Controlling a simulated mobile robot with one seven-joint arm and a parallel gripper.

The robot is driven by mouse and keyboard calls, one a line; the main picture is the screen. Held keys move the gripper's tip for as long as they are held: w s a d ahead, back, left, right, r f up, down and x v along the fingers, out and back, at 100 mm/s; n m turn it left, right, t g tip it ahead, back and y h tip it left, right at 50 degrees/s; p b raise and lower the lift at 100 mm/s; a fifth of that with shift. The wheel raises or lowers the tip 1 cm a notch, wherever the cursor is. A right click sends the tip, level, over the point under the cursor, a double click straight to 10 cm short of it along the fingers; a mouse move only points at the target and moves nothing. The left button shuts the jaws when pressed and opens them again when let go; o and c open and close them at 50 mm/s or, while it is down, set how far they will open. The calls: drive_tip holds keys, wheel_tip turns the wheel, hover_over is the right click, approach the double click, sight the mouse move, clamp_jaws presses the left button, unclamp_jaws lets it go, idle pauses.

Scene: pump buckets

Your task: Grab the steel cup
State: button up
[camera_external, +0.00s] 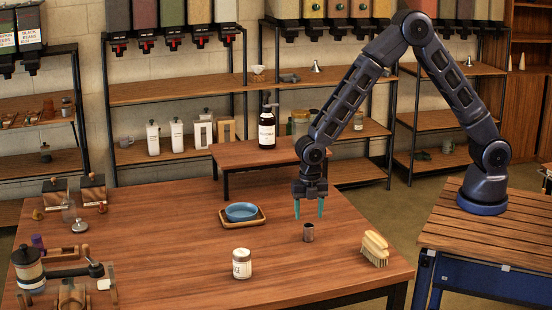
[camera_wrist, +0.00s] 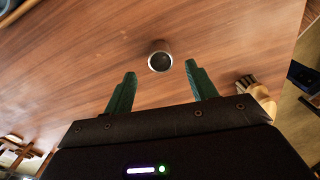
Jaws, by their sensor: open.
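The steel cup (camera_external: 308,232) is a small grey metal cup standing upright on the wooden table, right of the middle. In the wrist view the cup (camera_wrist: 160,59) shows its round rim, ahead of the fingertips and between their lines. My gripper (camera_external: 309,209) is above the table, just above the cup and apart from it. Its two green fingers are spread with nothing between them; they also show in the wrist view (camera_wrist: 160,68).
A brush (camera_external: 375,249) lies right of the cup near the table edge. A labelled jar (camera_external: 242,264) stands at front left of it. A blue bowl (camera_external: 241,211) on a wooden tray (camera_external: 259,219) is further left. A raised shelf (camera_external: 240,156) with a bottle (camera_external: 267,131) stands behind.

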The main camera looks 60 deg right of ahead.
sight(309, 226)
drive_tip(key=shift+f, duration=3)
drive_tip(key=shift+c, duration=0.3)
drive_tip(key=c, duration=1)
